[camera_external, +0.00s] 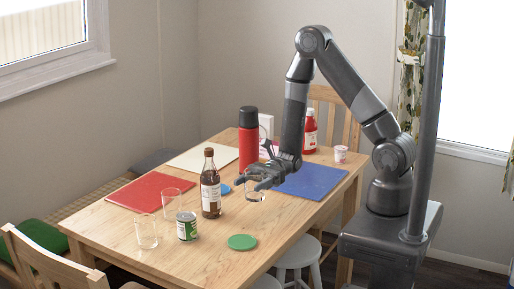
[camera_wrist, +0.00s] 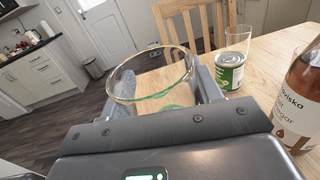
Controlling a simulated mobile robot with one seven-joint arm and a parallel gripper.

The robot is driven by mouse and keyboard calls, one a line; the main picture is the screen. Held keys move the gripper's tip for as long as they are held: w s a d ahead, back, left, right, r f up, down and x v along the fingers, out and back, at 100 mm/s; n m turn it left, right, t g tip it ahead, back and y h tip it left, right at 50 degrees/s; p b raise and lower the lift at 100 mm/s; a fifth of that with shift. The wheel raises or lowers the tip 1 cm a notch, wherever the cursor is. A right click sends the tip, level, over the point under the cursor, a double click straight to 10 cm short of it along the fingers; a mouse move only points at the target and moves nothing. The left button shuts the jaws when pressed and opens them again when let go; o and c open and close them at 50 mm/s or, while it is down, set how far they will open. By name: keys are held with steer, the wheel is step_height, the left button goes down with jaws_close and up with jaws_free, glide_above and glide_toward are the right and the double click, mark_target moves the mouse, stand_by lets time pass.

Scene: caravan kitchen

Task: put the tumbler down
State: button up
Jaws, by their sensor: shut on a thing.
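The tumbler is a clear glass (camera_external: 256,191) held at my gripper (camera_external: 258,178) above the wooden table (camera_external: 205,262), near the blue mat. In the wrist view the tumbler's round rim (camera_wrist: 152,73) sits between the two fingers of my gripper (camera_wrist: 168,92), which is shut on it. Through the glass a green disc shows below on the table. I cannot tell how far the tumbler's base is above the table top.
A brown bottle (camera_external: 210,185), a green-labelled can (camera_external: 187,226) and two other clear glasses (camera_external: 147,232) stand left of my gripper. A red flask (camera_external: 248,140) stands behind. A green coaster (camera_external: 242,242) lies near the front edge, with bare wood around it.

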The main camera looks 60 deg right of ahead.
steer(key=shift+s+a+f, duration=0.2)
steer(key=shift+a+f, duration=1.4)
steer(key=shift+f, duration=0.05)
steer(key=shift+s+a+f, duration=0.15)
steer(key=shift+a+f, duration=1.45)
steer(key=shift+s+a+f, duration=0.2)
steer(key=shift+a+f, duration=1.4)
steer(key=shift+f, duration=0.05)
steer(key=shift+f, duration=0.15)
steer(key=o, duration=1.1)
steer(key=shift+o, duration=0.2)
steer(key=shift+d, duration=0.15)
steer(key=d, duration=0.4)
steer(key=s+d, duration=0.1)
steer(key=d, duration=0.6)
steer(key=shift+s+d, duration=0.2)
steer(key=shift+d, duration=0.15)
